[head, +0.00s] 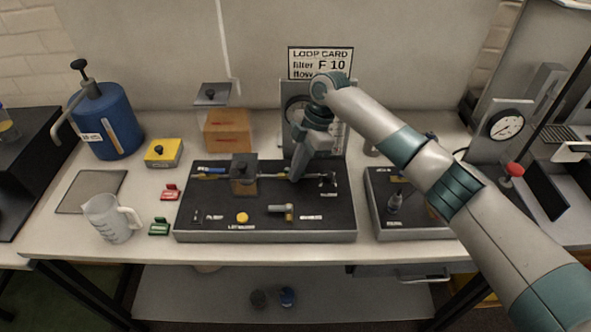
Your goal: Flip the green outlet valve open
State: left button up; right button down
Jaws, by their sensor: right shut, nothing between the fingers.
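A dark panel board (265,236) lies on the table with a pipe line along its back part. A blue-handled fitting (210,169) sits at the line's left end, and a dark fitting (328,183) at its right end. I cannot make out a green valve handle on the line; my right arm covers part of it. A small green piece (158,227) lies on the table left of the board. My right gripper (296,177) points down over the back right of the board, shut and empty, left of the dark fitting. Contact is unclear. My left gripper is not in view.
A red piece (171,191), measuring jug (111,219), yellow box (164,153) and blue tank (105,122) stand at left. A second dark panel (412,222) lies at right under my arm.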

jog(key=shift+s+d+p, duration=0.15)
jog(key=shift+d+p, duration=0.2)
jog(key=shift+d, duration=0.15)
jog(key=shift+s+d, duration=0.1)
jog(key=shift+d, duration=0.15)
jog(key=shift+r, duration=0.1)
jog(key=shift+d+r, duration=0.2)
jog(key=shift+r, duration=0.3)
jog(key=b+v, duration=0.5)
jog(key=v, duration=1.1)
